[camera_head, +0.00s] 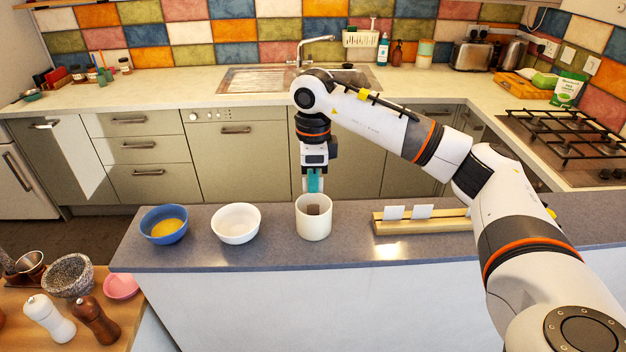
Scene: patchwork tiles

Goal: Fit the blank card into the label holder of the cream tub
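The cream tub (314,228) stands on the grey counter, a little left of its middle. A small dark brown rectangle (313,209) shows at its upper front; I cannot tell whether it is the label holder. Two white cards, a left one (393,212) and a right one (422,211), stand upright in a wooden rack (405,228) to the right of the tub. My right gripper (315,183) points down just above and behind the tub's rim. A teal patch shows between its fingers; I cannot tell whether it is a held thing. My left gripper is out of view.
A white bowl (236,224) and a blue bowl (165,225) with yellow contents stand left of the tub. A wooden table (130,311) at lower left holds two mills, a stone mortar and a pink bowl. My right arm passes above the rack. The counter's front strip is clear.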

